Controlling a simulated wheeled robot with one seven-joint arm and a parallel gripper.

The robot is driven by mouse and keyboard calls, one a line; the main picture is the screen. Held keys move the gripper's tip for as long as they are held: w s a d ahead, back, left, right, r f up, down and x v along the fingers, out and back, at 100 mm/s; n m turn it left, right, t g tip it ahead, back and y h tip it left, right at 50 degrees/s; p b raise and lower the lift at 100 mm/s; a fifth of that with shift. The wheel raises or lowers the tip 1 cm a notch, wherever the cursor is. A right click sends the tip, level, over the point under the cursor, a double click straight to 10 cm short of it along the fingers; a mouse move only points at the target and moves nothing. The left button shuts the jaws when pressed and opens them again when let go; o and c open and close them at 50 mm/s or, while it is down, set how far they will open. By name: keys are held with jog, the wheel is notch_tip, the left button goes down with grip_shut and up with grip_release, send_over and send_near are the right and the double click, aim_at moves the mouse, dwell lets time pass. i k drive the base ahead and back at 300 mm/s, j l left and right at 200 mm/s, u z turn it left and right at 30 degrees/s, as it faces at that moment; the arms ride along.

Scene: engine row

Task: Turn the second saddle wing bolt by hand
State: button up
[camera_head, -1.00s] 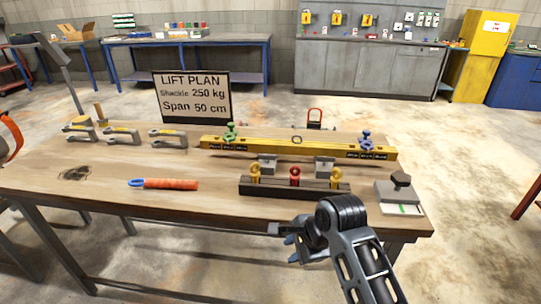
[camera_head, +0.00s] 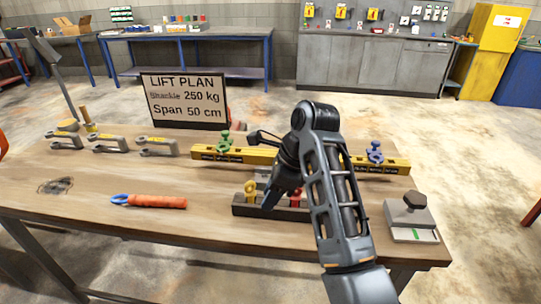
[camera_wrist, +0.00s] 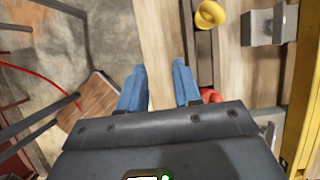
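The yellow spreader beam (camera_head: 398,166) lies across the table. A green saddle with a knob-like top (camera_head: 225,142) sits near its left end. A blue saddle with a similar top (camera_head: 375,152) sits near its right end. The frames do not label which one is the second saddle. My gripper (camera_head: 268,203) points down over the dark block of eye fittings, in front of the beam, apart from both saddles. In the wrist view its two blue fingers (camera_wrist: 160,82) are spread with nothing between them. My arm hides the beam's middle.
The dark block (camera_head: 240,209) holds yellow (camera_head: 250,190) and red (camera_wrist: 210,95) eye fittings close to my fingers. An orange-handled tool (camera_head: 155,201), several grey shackles (camera_head: 108,144), a lift plan sign (camera_head: 186,101) and a grey block with a knob (camera_head: 411,217) are also on the table.

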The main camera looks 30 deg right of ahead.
aim_at(264, 172)
jog(key=i+l, duration=0.45)
jog(key=i, duration=0.35)
